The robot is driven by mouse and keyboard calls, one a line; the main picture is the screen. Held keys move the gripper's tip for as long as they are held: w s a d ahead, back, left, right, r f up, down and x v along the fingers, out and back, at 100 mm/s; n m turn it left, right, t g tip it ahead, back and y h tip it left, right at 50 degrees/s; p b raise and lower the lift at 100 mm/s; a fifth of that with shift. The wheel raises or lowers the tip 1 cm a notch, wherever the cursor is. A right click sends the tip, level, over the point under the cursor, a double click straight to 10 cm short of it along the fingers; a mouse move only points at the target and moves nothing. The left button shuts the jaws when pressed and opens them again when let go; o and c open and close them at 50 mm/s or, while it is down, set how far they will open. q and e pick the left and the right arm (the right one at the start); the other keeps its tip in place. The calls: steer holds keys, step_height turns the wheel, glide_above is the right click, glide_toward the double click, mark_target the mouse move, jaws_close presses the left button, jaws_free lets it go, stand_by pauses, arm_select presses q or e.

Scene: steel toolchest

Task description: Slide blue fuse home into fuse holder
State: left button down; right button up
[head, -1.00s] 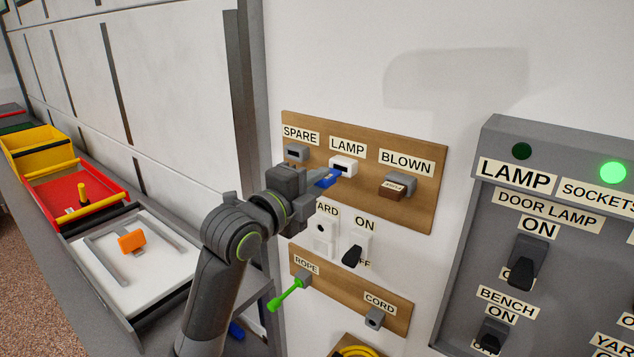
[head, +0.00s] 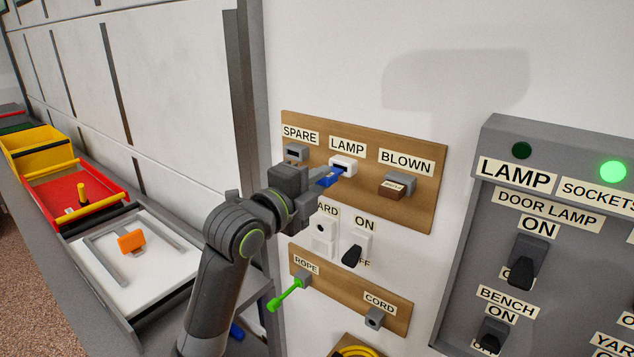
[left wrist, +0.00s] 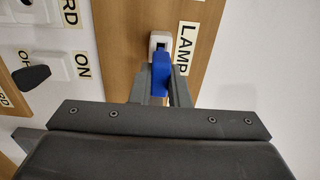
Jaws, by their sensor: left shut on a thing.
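My left gripper (head: 322,184) is shut on the blue fuse (head: 327,180), in front of the wooden fuse board. The white fuse holder (head: 343,165) under the LAMP label is just beyond the fuse. In the left wrist view the blue fuse (left wrist: 180,57) sits between the fingers (left wrist: 163,80), its front end at the mouth of the white holder (left wrist: 159,42). The holder's dark slot still shows in part beside the fuse; I cannot tell whether its tip is inside. My right gripper is not in view.
The grey SPARE holder (head: 297,152) is left of the LAMP holder, and the BLOWN holder with a brown fuse (head: 391,190) is right. Below are switches (head: 355,250) and a green-handled item (head: 285,294). A grey switch panel (head: 545,220) stands out at right.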

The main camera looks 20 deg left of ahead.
arm_select(q)
steer(key=shift+b+x, duration=0.4)
steer(key=shift+x, duration=1.15)
steer(key=c, duration=1.3)
jaws_free()
steer(key=shift+s, duration=0.1)
steer(key=shift+s+a, duration=0.2)
steer(key=shift+s, duration=0.05)
steer(key=b+v, duration=1.6)
steer(key=b, duration=0.3)
steer(key=shift+s, duration=0.3)
